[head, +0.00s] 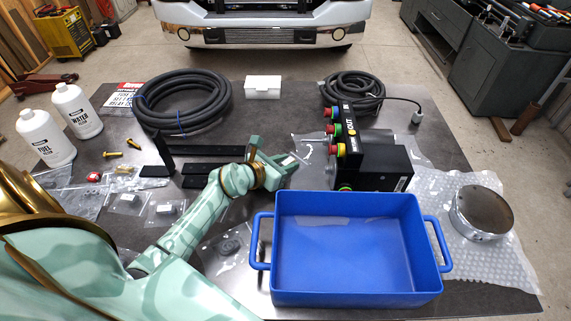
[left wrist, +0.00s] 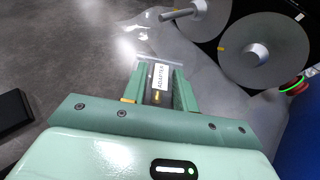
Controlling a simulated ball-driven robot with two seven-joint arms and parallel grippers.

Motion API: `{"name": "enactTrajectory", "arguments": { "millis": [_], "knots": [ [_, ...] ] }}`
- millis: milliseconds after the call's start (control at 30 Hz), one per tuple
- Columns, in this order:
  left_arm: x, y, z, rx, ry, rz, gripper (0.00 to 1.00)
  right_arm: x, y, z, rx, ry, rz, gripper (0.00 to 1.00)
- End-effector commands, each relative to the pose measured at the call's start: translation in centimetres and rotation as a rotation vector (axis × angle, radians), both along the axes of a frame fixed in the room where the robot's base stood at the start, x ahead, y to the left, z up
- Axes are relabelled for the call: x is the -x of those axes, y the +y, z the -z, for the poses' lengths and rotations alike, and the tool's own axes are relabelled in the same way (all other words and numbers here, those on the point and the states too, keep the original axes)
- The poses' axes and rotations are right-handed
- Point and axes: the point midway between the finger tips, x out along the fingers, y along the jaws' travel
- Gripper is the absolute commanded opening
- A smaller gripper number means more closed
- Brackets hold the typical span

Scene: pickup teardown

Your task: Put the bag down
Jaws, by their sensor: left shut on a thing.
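My left gripper (head: 284,160) reaches over the middle of the table, left of the black control box. It is shut on a small clear bag (left wrist: 159,76) with a white printed label. In the left wrist view the bag sits between the two green fingers of the gripper (left wrist: 160,92). Its contents are mostly hidden by the label and fingers. In the head view the held bag is hard to make out. I cannot tell whether it touches the table. My right gripper is not in view.
A blue bin (head: 345,292) stands at the front, empty. The black control box (head: 385,165) with coloured buttons is just right of the gripper. Other small bags (head: 128,202) lie at the left. Coiled hoses (head: 182,100), two white bottles (head: 46,138) and a white box (head: 263,87) stand farther back.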

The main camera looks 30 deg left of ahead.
Motion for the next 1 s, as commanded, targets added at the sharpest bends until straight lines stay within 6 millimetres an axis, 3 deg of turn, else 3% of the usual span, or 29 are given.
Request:
{"name": "enactTrajectory", "arguments": {
  "millis": [167, 200, 267, 633, 1000],
  "knots": [
    [0.0, 0.0, 0.2, -0.001, 0.001, 0.000, 0.06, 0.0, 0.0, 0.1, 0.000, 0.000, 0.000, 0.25],
    [0.0, 0.0, 0.3, -0.001, 0.001, 0.000, 0.34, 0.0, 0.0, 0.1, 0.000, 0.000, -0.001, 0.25],
    [0.0, 0.0, 0.2, -0.001, 0.001, 0.000, 0.50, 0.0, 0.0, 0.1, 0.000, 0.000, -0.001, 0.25],
    [0.5, 0.1, -0.3, -0.001, 0.001, 0.000, 0.50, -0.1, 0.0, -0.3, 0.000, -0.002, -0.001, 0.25],
    [7.7, 1.8, -3.5, -0.001, 0.002, 0.000, 0.50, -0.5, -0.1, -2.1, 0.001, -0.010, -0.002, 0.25]
  ]
}}
